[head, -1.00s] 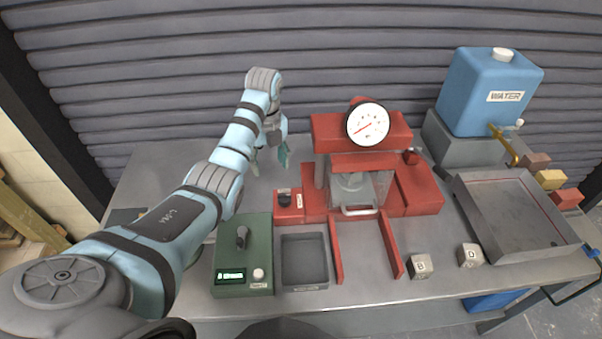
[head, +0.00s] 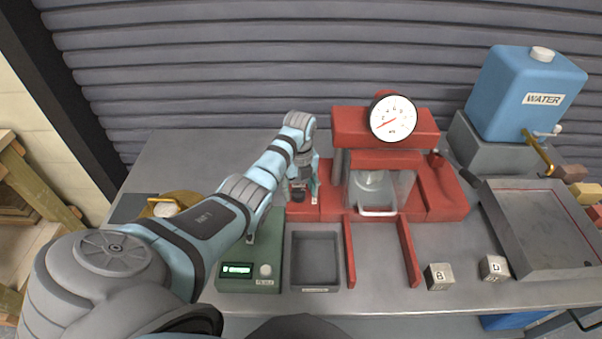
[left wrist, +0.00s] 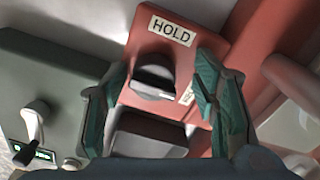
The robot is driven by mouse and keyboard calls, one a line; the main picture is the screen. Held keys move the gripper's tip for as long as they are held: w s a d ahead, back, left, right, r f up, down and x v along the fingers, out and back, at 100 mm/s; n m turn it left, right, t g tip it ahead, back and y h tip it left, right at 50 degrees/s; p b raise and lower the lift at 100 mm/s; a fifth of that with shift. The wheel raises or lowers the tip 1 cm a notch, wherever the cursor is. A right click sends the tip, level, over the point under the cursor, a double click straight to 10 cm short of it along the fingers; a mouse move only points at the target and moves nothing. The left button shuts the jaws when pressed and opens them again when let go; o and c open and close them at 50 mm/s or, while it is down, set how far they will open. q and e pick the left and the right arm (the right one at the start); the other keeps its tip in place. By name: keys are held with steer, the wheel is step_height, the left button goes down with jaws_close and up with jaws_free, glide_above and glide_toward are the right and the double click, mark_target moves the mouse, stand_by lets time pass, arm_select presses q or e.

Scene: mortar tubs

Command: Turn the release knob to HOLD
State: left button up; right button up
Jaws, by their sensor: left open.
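The release knob (left wrist: 153,76) is a black round knob with a light pointer line on a small red box beside the red press. In the left wrist view a HOLD label (left wrist: 171,29) lies beyond it, and a second label (left wrist: 188,93), partly hidden by a finger, lies to its right. The pointer line aims toward this second label. My left gripper (left wrist: 158,98) is open, with its teal fingers on either side of the knob and a gap on both sides. In the head view my left gripper (head: 301,190) is over the red box. My right gripper is not in view.
The red press (head: 440,190) with its gauge (head: 393,118) stands right of the knob box. A green box (head: 240,283) with a lever and display is to the left. A grey tray (head: 316,284) and two lettered cubes are in front. A blue water tank (head: 525,95) is far right.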

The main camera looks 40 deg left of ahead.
arm_select(q)
steer(key=shift+s+r, duration=0.15)
steer(key=shift+r, duration=0.05)
steer(key=shift+s+r, duration=0.1)
steer(key=shift+s, duration=0.1)
steer(key=shift+c, duration=1)
steer(key=shift+s+r, duration=0.1)
steer(key=shift+s, duration=0.05)
steer(key=c, duration=0.6)
steer(key=shift+d, duration=0.1)
steer(key=c, duration=0.4)
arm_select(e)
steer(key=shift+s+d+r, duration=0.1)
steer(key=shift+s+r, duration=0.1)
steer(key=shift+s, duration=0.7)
